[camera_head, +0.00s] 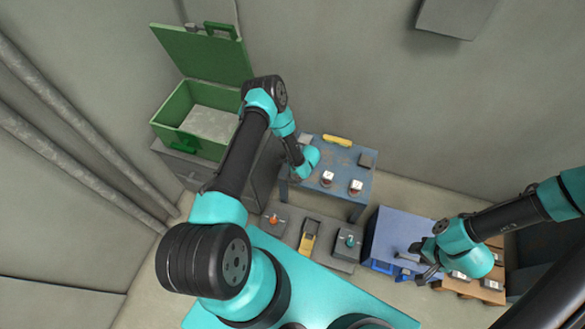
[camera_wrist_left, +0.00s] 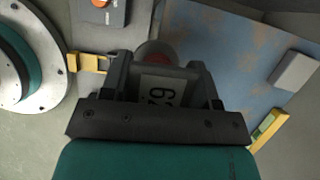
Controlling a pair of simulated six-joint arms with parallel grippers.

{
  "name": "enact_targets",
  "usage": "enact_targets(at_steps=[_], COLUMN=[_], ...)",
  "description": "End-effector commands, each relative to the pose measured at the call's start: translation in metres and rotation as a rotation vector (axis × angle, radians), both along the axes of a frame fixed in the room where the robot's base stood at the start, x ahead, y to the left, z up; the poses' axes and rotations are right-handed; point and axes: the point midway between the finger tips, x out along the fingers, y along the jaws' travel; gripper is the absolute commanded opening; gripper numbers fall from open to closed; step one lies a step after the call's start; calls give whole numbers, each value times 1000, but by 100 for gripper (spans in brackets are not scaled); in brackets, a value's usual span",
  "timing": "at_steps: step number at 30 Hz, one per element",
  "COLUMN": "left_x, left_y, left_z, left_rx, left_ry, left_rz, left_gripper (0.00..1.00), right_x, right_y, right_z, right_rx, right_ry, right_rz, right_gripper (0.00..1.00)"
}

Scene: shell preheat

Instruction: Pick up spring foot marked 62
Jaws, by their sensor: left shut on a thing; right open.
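My left gripper (camera_wrist_left: 160,80) is shut on a spring foot (camera_wrist_left: 160,92) whose pale label reads 62, turned on its side in the left wrist view. A round grey and reddish part shows just beyond the label. In the head view the left fingers and this foot are hidden behind my teal wrist, over the left side of the blue table (camera_head: 345,158). Two feet with white tops, one (camera_head: 327,177) and another (camera_head: 356,186), stand near the table's front edge; their marks are too small to read. My right gripper (camera_head: 422,262) is open and empty at the right, near the blue box.
A green crate (camera_head: 170,138) with its lid up stands at the back left. A yellow item (camera_head: 337,140) and a grey block (camera_head: 366,159) lie on the table. A low grey bench (camera_head: 290,238) and a blue box (camera_head: 398,232) stand in front. White-labelled items (camera_head: 491,284) lie on wood at right.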

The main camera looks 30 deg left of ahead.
Motion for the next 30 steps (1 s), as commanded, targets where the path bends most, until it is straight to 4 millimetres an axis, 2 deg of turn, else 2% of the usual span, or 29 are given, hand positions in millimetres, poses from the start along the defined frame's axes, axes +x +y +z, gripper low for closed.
enact_targets(at_steps=[6,13,19,30], left_x=[-49,-87,-100,-101], left_y=[-31,-54,-63,-64], left_z=[6,10,12,12], left_rx=[-1,0,0,1], left_ry=[2,1,-2,-2], left_rz=[-3,-2,-1,0], left_gripper=[21,21,21,21], right_x=[0,0,0,0], right_y=[0,0,0,0], right_z=[0,0,0,0], right_rx=[0,0,0,0], right_ry=[0,0,0,0], right_rz=[0,0,0,0], right_gripper=[43,43,43,43])
